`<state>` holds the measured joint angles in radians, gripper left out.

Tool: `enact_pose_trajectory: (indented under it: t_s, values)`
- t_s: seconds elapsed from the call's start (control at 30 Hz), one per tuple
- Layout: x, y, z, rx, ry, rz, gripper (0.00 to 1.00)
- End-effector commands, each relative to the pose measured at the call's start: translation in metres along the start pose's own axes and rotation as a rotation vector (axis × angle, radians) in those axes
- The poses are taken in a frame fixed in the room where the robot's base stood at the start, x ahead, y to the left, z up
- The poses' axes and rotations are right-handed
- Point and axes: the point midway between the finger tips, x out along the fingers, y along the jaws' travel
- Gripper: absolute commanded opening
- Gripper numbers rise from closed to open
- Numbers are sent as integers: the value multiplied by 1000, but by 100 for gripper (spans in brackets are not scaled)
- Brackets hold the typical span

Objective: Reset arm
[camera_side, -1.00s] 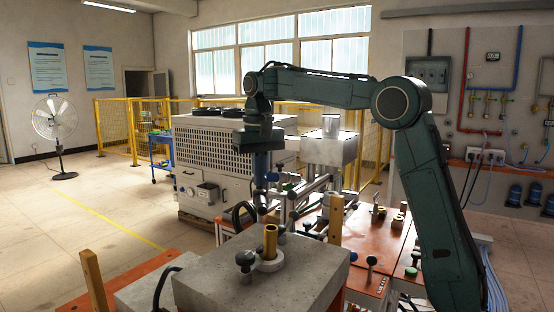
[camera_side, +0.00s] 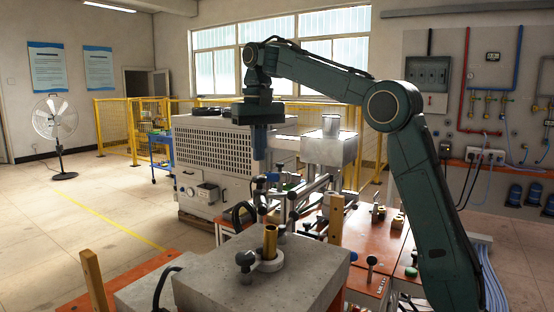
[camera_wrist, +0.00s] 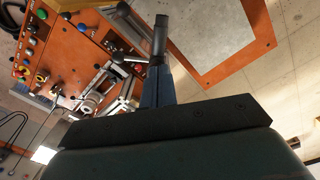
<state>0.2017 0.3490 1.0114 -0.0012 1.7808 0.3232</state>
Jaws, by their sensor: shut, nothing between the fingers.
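My gripper (camera_side: 260,168) hangs pointing down from the raised arm in the side view, in front of the grey machine cabinet. It is shut with nothing in it. In the wrist view its closed fingers (camera_wrist: 160,35) reach up from the dark mount, with orange panels behind them. A brass cylinder (camera_side: 270,241) stands upright in a pale ring on the grey block (camera_side: 255,285), below and clear of my gripper.
A grey cabinet (camera_side: 215,155) stands behind my gripper. An orange bench (camera_side: 362,232) with rods and fittings lies below and right. A wooden post (camera_side: 94,280) stands front left. The floor at left is open around the fan (camera_side: 56,125).

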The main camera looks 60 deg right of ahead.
Motion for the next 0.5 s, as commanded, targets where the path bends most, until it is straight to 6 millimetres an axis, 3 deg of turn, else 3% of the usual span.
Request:
enact_pose_trajectory:
  t_s: [0.27,0.5]
  values:
    - [0,0,1,-2,1,0,0]
    - [-3,0,17,-33,28,-9,0]
